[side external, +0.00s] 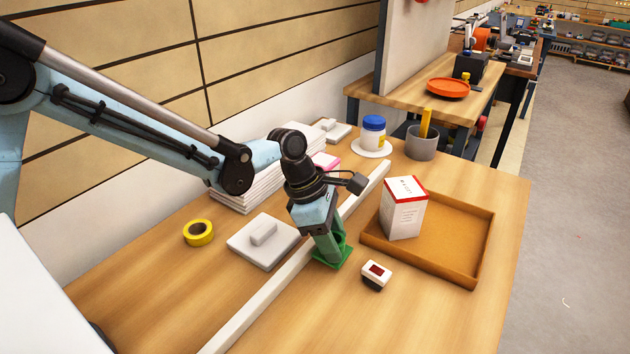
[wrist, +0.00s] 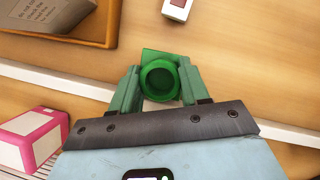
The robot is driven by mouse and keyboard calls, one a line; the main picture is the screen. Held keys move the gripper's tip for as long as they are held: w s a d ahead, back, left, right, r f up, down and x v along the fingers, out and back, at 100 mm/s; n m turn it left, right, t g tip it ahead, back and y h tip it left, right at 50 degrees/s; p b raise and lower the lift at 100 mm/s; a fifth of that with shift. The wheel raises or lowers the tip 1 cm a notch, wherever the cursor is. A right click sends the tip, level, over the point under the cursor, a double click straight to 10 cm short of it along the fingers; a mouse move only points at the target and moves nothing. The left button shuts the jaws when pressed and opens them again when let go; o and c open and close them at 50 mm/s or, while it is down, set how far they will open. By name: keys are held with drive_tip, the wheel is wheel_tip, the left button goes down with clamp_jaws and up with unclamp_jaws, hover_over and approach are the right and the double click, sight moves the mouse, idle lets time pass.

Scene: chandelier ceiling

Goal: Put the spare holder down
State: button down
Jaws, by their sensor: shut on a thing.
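The spare holder is a green round cup on a square base (side external: 345,252). In the wrist view the green holder (wrist: 158,80) sits between both fingers, with its round opening facing the camera. My gripper (side external: 328,248) is shut on it and points down beside the long white bar. My gripper also shows in the wrist view (wrist: 160,88). The holder is low over the table, just right of the bar; whether its base touches the wood I cannot tell. The fingers hide part of it in the side view.
A long white bar (side external: 245,315) crosses the table. A brown tray (side external: 478,250) holds a white and red box (side external: 403,212). A small device with a red screen (side external: 376,273) stands close right. Left are a white block (side external: 262,240) and yellow tape (side external: 198,232). The front right is clear.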

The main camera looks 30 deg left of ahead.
drive_tip(key=shift+r, duration=0.85)
drive_tip(key=s+d+r, duration=0.6)
drive_tip(key=s, duration=0.3)
drive_tip(key=s+a, duration=0.7)
drive_tip(key=a, duration=0.4)
drive_tip(key=s+a, duration=0.6)
drive_tip(key=a, duration=0.4)
drive_tip(key=shift+f, duration=4.9)
drive_tip(key=c, duration=0.5)
unclamp_jaws()
drive_tip(key=shift+c, duration=0.2)
